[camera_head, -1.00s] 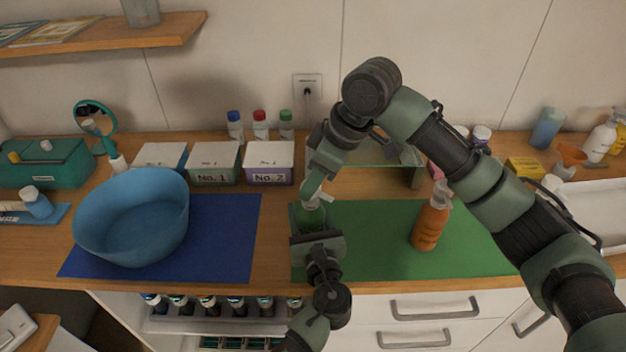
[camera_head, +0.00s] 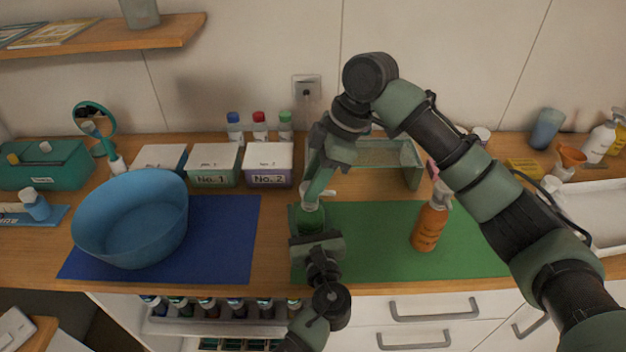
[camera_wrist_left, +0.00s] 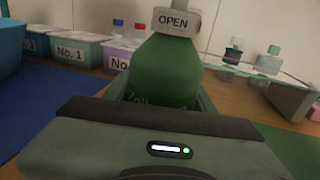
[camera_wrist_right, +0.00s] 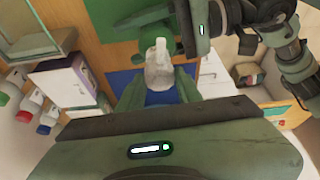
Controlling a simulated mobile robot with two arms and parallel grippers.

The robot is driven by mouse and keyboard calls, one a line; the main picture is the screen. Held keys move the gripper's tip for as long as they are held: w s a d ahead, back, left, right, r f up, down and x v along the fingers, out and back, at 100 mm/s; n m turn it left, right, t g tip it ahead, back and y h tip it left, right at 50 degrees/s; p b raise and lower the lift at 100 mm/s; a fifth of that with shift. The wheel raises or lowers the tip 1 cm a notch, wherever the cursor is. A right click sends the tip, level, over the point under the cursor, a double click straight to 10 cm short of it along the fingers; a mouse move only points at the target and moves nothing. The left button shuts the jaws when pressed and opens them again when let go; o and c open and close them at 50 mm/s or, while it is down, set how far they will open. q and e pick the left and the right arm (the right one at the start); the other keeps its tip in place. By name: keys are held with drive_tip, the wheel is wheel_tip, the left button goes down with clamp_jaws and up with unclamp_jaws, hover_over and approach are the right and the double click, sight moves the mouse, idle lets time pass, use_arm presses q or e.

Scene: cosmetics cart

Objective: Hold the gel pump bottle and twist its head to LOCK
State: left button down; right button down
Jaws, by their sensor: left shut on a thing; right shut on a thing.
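The gel pump bottle (camera_head: 309,217) is green and stands upright at the left end of the green mat. My left gripper (camera_head: 316,240) is shut around its body from the front. In the left wrist view the green body (camera_wrist_left: 165,72) fills the middle, and a grey collar (camera_wrist_left: 174,21) above it reads OPEN. My right gripper (camera_head: 312,192) reaches down from above and is shut on the pump head. In the right wrist view the pale pump head (camera_wrist_right: 158,66) shows between my right fingers. Much of the bottle is hidden by my grippers.
An orange pump bottle (camera_head: 430,226) stands on the green mat (camera_head: 375,254) to the right. A blue bowl (camera_head: 132,228) sits on the blue mat (camera_head: 225,245) at left. Labelled boxes No.1 (camera_head: 213,178) and No.2 (camera_head: 269,178) and a glass shelf (camera_head: 412,166) stand behind.

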drive_tip(key=shift+w+d, duration=0.1)
drive_tip(key=c, duration=0.9)
unclamp_jaws()
drive_tip(key=shift+c, duration=0.2)
drive_tip(key=shift+r, duration=0.1)
drive_tip(key=v, duration=1.1)
drive_tip(key=shift+r, duration=0.4)
drive_tip(key=shift+d, duration=0.1)
use_arm(q)
drive_tip(key=shift+c, duration=2.1)
unclamp_jaws()
